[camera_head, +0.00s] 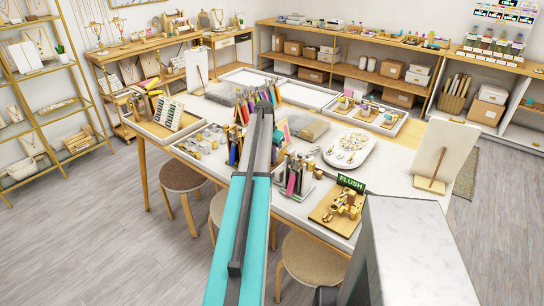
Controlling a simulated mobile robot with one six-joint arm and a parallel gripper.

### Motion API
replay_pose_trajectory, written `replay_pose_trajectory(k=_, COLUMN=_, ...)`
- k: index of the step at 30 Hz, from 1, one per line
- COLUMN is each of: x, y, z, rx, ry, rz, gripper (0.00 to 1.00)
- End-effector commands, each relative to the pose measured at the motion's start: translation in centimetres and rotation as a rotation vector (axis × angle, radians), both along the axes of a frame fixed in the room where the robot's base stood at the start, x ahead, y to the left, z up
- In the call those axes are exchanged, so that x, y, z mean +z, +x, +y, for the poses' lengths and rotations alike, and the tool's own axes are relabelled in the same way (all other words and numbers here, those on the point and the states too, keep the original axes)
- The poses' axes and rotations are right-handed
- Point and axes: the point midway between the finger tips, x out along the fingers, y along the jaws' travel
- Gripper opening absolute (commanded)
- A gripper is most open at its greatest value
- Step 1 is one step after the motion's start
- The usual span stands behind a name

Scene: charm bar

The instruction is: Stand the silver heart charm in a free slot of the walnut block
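I cannot pick out the silver heart charm; the small pieces on the table are too small to tell apart. I cannot tell the walnut block for sure either. My teal and grey arm reaches from the bottom edge over the long white worktable (318,222) and covers a strip of its middle. I cannot make out my gripper or its fingers at the far end of the arm.
A wooden board (322,213) with gold-coloured tools stands by a green FLUSH sign (351,184). A white oval tray (366,140) of small pieces lies behind it. Pliers stand in racks near my arm. Stools (181,177) stand along the near side. A white panel (445,150) stands right.

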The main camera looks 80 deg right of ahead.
Motion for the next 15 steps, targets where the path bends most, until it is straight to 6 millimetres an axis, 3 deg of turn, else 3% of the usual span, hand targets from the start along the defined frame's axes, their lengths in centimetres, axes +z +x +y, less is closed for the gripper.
replay_pose_trajectory(k=15, x=-0.37, y=-0.07, z=-0.01, rx=0.0, ry=0.0, rz=0.0, gripper=0.0)
